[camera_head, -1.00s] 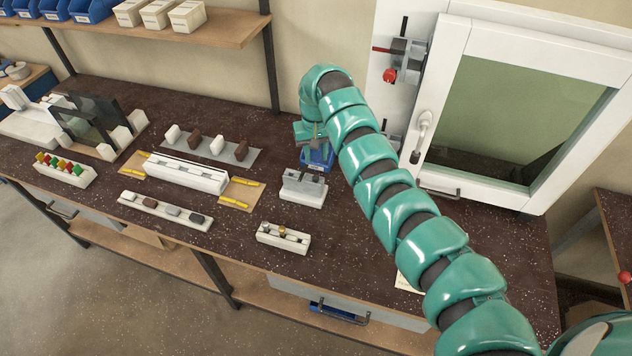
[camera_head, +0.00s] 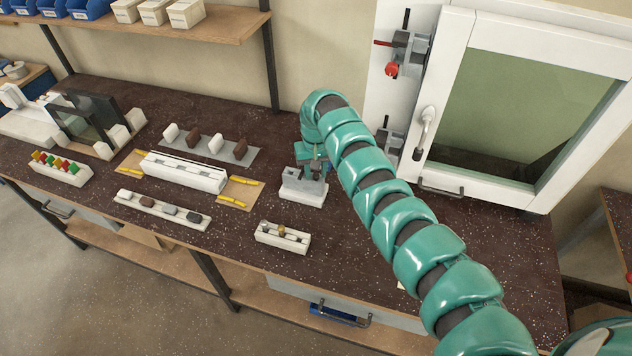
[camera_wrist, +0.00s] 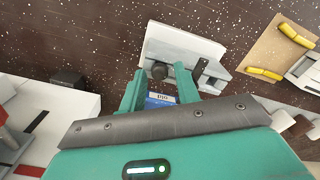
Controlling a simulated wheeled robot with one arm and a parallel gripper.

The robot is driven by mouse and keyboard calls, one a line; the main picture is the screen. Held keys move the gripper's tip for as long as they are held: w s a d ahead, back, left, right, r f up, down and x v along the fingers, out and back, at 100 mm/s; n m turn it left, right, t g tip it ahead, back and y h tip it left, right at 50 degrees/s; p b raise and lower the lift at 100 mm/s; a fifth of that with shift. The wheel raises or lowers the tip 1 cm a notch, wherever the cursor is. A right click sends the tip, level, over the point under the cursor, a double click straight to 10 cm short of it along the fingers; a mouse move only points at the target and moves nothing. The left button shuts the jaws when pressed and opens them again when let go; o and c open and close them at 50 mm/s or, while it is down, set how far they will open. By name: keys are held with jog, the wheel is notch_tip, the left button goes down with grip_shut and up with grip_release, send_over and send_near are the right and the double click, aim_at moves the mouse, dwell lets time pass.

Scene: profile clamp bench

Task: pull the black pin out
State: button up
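A small white block with a grey clamp (camera_head: 303,188) stands on the dark bench. In the wrist view its white body (camera_wrist: 190,45) shows with a dark round pin end (camera_wrist: 159,72) and a dark upright piece (camera_wrist: 202,66). I cannot tell for sure which of these is the black pin. My gripper (camera_wrist: 160,76) is open, with its two teal fingers apart. The round dark end shows between the fingertips, and I see no grip on it. In the head view my gripper (camera_head: 313,163) is at the back of the clamp block and partly hides it.
A white slotted block (camera_head: 184,172) with yellow pieces lies to the left. A small white holder (camera_head: 282,238) stands in front. A white-framed window (camera_head: 530,100) and a wall bracket with a red knob (camera_head: 392,69) are behind.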

aim_at(316, 175)
grip_shut()
jog(key=shift+r, duration=0.95)
dwell(0.5)
notch_tip(316, 175, up, 8)
jog(key=shift+f, duration=0.15)
dwell(1.0)
